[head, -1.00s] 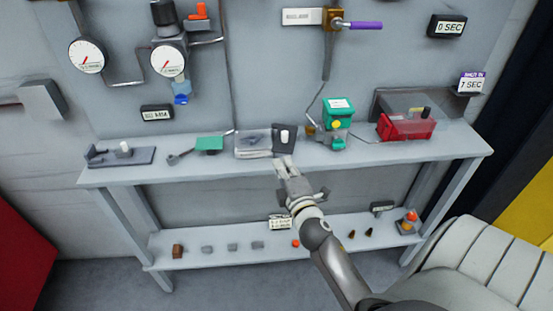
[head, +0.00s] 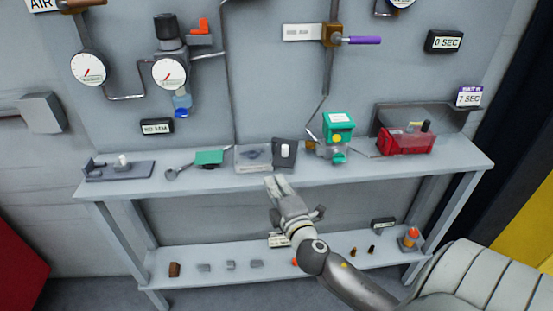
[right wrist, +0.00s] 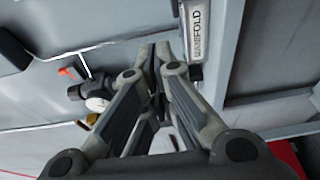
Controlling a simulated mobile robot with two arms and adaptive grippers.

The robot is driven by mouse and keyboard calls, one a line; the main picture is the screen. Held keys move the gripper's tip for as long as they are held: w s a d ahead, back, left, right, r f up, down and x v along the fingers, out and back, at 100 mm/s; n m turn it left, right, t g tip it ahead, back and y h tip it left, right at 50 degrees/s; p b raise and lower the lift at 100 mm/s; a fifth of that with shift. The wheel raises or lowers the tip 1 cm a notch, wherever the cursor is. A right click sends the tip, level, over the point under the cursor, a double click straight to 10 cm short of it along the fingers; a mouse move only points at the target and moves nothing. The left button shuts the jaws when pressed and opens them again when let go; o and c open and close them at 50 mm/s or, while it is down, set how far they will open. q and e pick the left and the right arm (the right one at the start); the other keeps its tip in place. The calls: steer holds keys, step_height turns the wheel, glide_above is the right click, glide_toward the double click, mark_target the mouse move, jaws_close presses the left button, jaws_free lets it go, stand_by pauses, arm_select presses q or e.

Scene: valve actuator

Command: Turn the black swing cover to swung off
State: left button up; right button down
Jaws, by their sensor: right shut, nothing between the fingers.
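The black swing cover (head: 289,159) is a dark flat plate with a white knob on it. It lies on the bench just right of a pale grey block (head: 253,160), apparently beside the block's top rather than over it. My right gripper (head: 276,181) is shut and empty at the bench's front edge, below and slightly left of the cover, with a small gap between them. In the right wrist view its fingers (right wrist: 163,50) are together with nothing between them; the cover cannot be made out there. My left gripper is not in view.
On the bench (head: 355,178) stand a flat grey fixture (head: 120,172), a green-topped part (head: 209,157), a green-and-yellow unit (head: 338,125) and a red box (head: 405,142). Gauges and pipes line the panel behind. A lower shelf (head: 210,255) holds small parts.

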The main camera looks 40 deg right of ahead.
mark_target(276, 164)
steer(key=p+x, duration=0.2)
steer(key=x, duration=0.7)
steer(key=shift+w+d+r, duration=0.1)
steer(key=shift+w, duration=0.05)
steer(key=d, duration=0.3)
steer(key=shift+s+d+p, duration=0.15)
steer(key=shift+s+p, duration=0.05)
steer(key=shift+p, duration=0.2)
steer(key=shift+d, duration=0.35)
